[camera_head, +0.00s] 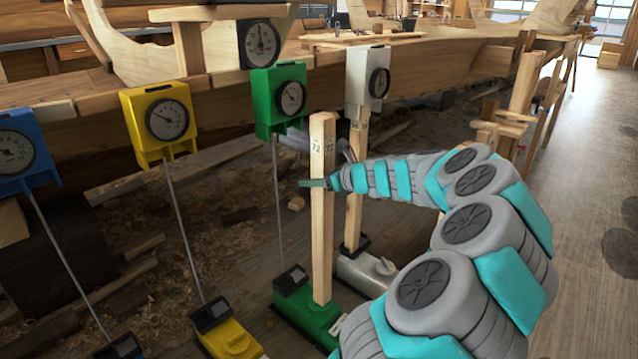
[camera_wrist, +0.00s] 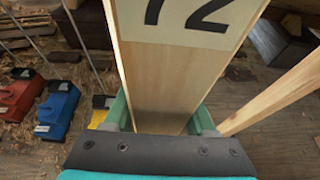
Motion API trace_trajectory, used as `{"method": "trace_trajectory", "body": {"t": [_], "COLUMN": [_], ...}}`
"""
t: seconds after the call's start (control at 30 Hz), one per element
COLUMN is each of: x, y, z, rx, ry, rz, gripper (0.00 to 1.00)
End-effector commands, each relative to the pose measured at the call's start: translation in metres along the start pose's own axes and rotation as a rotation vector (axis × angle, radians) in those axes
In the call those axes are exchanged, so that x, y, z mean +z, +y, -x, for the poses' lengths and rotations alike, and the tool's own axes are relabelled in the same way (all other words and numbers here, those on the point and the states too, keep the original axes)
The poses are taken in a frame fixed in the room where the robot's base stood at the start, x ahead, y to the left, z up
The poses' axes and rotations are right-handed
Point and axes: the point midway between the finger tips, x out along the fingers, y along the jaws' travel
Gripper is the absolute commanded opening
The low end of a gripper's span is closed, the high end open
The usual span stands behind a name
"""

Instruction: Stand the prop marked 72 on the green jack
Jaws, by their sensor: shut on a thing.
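The prop marked 72 (camera_head: 321,225) is a pale square wooden post, upright in the head view. Its foot overlaps the top of the green jack (camera_head: 296,300); I cannot tell if it touches. My gripper (camera_head: 320,183) is shut on the prop below its label, with a teal finger showing on the left. In the wrist view the prop (camera_wrist: 165,90) fills the middle, its 72 label at the top, between the teal fingers of my gripper (camera_wrist: 160,122). The green jack is hidden there. A green dial gauge (camera_head: 278,100) hangs above the jack on a thin rod.
A white jack (camera_head: 365,272) with another wooden prop (camera_head: 353,205) stands behind, to the right. A yellow jack (camera_head: 232,340) is at the left, and a blue gauge (camera_head: 22,150) farther left. The wooden hull (camera_head: 420,62) runs above. Floor at the right is open.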

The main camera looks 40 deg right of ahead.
Motion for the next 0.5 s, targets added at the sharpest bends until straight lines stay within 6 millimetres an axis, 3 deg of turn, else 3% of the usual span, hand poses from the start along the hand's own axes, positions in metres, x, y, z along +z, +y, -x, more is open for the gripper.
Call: {"method": "trace_trajectory", "body": {"t": [0.5], "x": [0.010], "y": [0.001], "z": [-0.030], "rx": [0.001], "ry": [0.001], "rz": [0.000], "gripper": [0.00]}}
